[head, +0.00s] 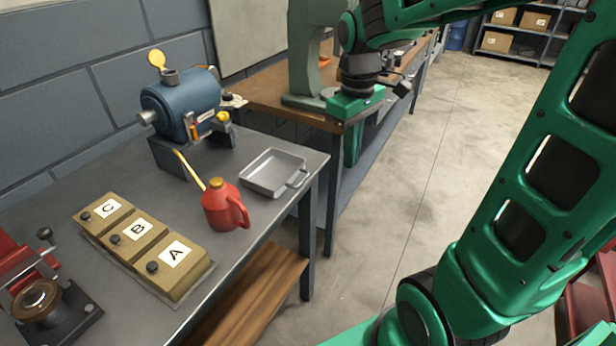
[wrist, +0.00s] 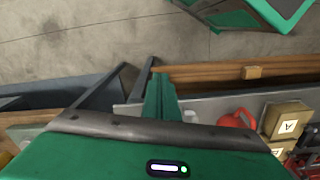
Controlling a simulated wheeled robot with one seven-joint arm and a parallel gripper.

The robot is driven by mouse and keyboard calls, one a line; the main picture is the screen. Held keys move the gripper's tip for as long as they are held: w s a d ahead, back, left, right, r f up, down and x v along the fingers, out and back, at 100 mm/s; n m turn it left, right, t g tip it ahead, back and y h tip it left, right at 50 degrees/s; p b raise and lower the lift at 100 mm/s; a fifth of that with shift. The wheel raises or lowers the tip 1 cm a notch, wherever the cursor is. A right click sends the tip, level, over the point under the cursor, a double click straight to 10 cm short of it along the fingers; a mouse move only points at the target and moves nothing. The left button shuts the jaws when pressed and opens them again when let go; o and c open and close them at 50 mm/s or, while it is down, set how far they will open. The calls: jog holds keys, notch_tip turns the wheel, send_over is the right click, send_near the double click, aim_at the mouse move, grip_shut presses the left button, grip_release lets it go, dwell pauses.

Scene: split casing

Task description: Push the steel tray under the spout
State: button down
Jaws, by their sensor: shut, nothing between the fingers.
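The steel tray (head: 270,174), shallow and grey with a handle on its right, sits on the grey bench near its right end. The blue casing (head: 184,104) stands behind it to the left. A small tap-like spout (head: 222,117) is at the casing's right end, and the tray lies in front and to the right of it. My gripper (head: 352,156) points down to the right of the tray, apart from it, beyond the bench end. Its fingers are shut and empty; they also show in the wrist view (wrist: 160,94). The tray is mostly hidden in the wrist view.
A red oil can (head: 224,206) with a long yellow nozzle stands just left of the tray. Boxes A, B and C (head: 139,236) are further left, beside a red vise-like device (head: 32,290). A wooden bench (head: 262,92) with a green machine (head: 308,50) is behind.

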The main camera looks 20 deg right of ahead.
jog(key=shift+w+a+f+n, duration=0.5)
jog(key=shift+w+a+f, duration=0.7)
jog(key=shift+f, duration=0.5)
jog(key=shift+w+a+f+n, duration=0.5)
jog(key=shift+w+a+f, duration=0.4)
jog(key=shift+w+f, duration=0.7)
jog(key=shift+w+a+f+n, duration=0.5)
jog(key=shift+w+a+f, duration=0.6)
jog(key=shift+f, duration=0.75)
